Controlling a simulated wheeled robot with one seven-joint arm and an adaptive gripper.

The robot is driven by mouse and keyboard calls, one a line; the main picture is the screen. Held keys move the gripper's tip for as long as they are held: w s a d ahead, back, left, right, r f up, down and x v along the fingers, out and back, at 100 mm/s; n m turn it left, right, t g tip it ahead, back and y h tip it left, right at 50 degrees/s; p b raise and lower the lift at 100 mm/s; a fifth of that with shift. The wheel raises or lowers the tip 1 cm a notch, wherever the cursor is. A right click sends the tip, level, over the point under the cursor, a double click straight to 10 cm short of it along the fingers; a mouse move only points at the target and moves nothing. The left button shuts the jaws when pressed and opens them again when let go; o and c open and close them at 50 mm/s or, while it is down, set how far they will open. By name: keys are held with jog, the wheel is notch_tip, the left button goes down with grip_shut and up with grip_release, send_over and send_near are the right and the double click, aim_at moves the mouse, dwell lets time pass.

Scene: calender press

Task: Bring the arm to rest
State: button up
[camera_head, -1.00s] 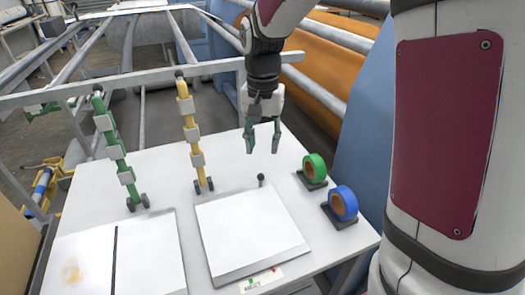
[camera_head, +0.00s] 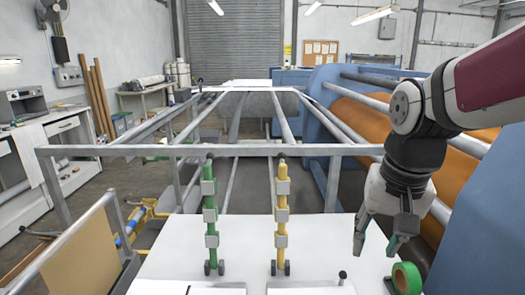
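My gripper (camera_head: 378,236) hangs at the right of the view, above the right side of the white table (camera_head: 325,230). Its fingers point down and are spread apart, with nothing between them. It is to the left of and above a green tape roll (camera_head: 406,278) with an orange core.
A grey rail (camera_head: 230,150) runs across behind the table. Blue machine frames with an orange roller (camera_head: 375,125) stand at the right, close to my arm. A tan panel (camera_head: 75,262) is at the lower left. A small black knob (camera_head: 342,275) stands on the table.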

jog(key=s+r+n+t, duration=0.1)
jog(key=s+n+t, duration=0.1)
jog(key=s, duration=1)
jog(key=shift+s+a+r+n+t, duration=0.2)
jog(key=shift+s+n+t, duration=0.1)
jog(key=shift+n, duration=0.6)
